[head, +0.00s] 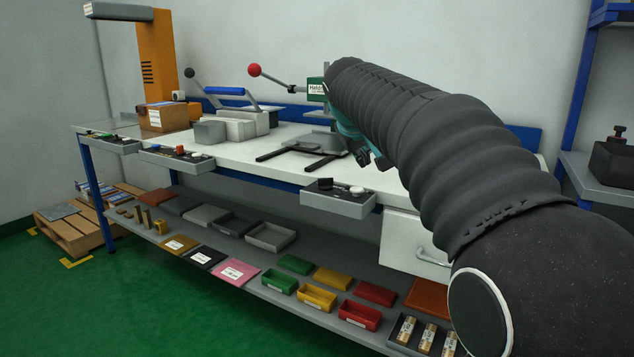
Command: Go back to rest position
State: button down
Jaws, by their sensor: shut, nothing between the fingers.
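My arm, in a dark ribbed sleeve, crosses the right half of the head view and reaches out over the white workbench (290,140). My gripper (368,158) shows only in part below the far end of the sleeve, next to a teal piece of the arm. It is shut and I see nothing held in it. It is above the bench top, close to the right of a dark fixture with two forward prongs (310,152). The sleeve hides most of the gripper and part of the bench behind it.
A red-knobbed lever (255,70) and a blue-handled device (226,92) stand on the bench, left of my arm. An orange machine (156,55) is at the far left. Control boxes (338,203) line the front edge. Coloured bins (317,298) fill the lower shelf. Green floor (130,310) is clear at front left.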

jog(key=s+f+m+y, duration=0.1)
jog(key=s+f, duration=0.6)
jog(key=s, duration=0.5)
jog(key=s+f+m+g+y, duration=0.1)
jog(key=s+f, duration=0.6)
jog(key=s, duration=0.5)
jog(key=s+f+m+g+y, duration=0.1)
jog(key=s+f, duration=0.7)
jog(key=s, duration=0.4)
jog(key=shift+m, duration=0.3)
